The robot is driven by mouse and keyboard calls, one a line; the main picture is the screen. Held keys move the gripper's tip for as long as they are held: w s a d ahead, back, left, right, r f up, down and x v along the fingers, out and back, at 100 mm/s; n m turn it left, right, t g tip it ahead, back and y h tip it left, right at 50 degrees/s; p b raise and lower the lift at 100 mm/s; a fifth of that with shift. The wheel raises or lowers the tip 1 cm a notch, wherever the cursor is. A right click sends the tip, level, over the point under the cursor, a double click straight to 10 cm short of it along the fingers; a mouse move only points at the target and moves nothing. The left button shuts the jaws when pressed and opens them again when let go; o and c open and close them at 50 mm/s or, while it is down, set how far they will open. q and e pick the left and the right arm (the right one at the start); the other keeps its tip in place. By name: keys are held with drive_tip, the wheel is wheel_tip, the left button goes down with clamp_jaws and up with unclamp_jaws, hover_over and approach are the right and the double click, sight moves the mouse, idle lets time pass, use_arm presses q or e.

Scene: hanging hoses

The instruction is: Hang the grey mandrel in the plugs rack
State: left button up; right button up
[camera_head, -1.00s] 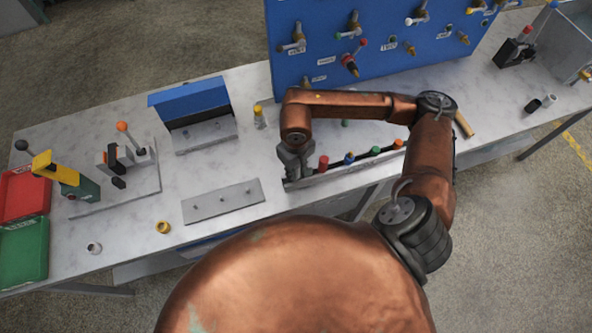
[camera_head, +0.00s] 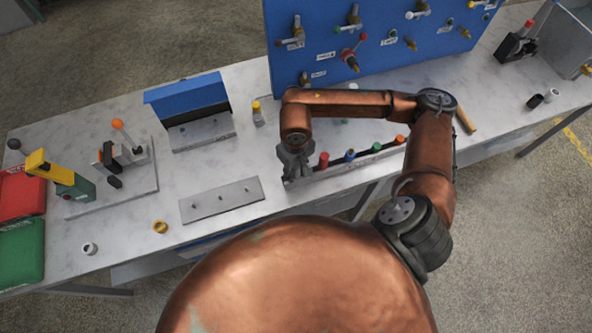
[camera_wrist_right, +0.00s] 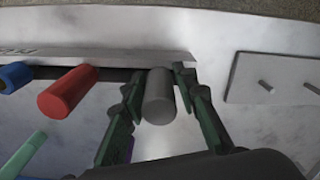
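The grey mandrel (camera_wrist_right: 159,97) is a short cylinder between the two fingers of my right gripper (camera_wrist_right: 160,85) in the right wrist view. The fingers are closed in on its sides. It stands at the end of the plugs rack, in line with the red plug (camera_wrist_right: 68,92); whether it is fully seated in a slot is hard to see. The rack (camera_head: 340,173) is a long low rail near the table's front edge. In the head view my right gripper (camera_head: 293,164) points down at the rack's left end and hides the mandrel. My left gripper is not in view.
Red, blue and other coloured plugs stand along the rack right of the gripper, with the blue plug (camera_wrist_right: 15,77) nearby. A pegged grey plate (camera_head: 221,200) lies to the left. The blue board (camera_head: 372,40) with valves rises behind my arm.

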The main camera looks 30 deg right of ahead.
drive_tip(key=shift+o, duration=1.4)
wheel_tip(320, 180, up, 12)
